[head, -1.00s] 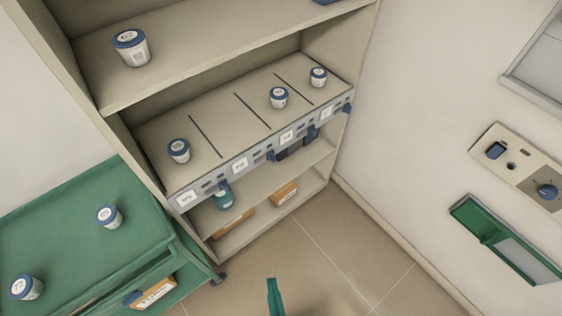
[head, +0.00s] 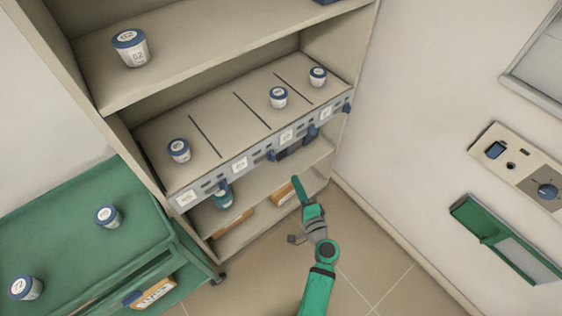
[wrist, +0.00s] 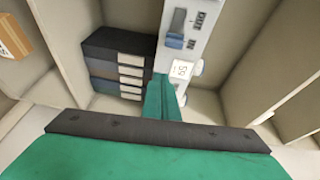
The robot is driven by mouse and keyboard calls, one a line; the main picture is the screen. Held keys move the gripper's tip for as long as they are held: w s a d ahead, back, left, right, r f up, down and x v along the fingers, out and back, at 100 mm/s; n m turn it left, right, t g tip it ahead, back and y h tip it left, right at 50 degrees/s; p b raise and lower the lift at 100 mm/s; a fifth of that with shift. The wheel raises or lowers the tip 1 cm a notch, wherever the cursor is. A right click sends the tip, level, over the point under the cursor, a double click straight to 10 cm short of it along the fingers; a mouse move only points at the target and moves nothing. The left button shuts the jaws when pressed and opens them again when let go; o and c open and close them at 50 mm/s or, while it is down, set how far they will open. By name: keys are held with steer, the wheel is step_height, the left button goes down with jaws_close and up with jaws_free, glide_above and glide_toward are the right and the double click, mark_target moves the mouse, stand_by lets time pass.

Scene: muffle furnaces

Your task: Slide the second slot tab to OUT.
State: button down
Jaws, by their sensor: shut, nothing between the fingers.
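A grey rail (head: 262,153) runs along the front edge of a shelf divided into slots, with a white label and a blue tab for each. Counting from the left, the second slot tab (head: 271,156) hangs on the rail right of the second label (head: 240,164). My gripper (head: 298,187) is shut and empty, in front of the shelf, below and right of that tab and apart from it. I cannot tell which slot that is.
Dark stacked boxes (wrist: 115,65) lie beside the rail in the wrist view. A green cart (head: 70,225) stands left, a wall panel (head: 525,170) right. The floor right of the shelf is clear.

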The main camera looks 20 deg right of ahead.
mark_target(272, 157)
steer(key=shift+w+d+r+t, duration=0.3)
steer(key=shift+w+d+r, duration=0.25)
steer(key=shift+d+r, duration=0.2)
steer(key=shift+a, duration=0.1)
steer(key=w, duration=1)
steer(key=shift+s+a, duration=0.25)
steer(key=shift+a, duration=0.4)
steer(key=shift+s+a, duration=0.2)
steer(key=shift+a, duration=0.45)
steer(key=shift+s+a, duration=0.25)
steer(key=shift+a, duration=0.4)
steer(key=shift+m, duration=0.3)
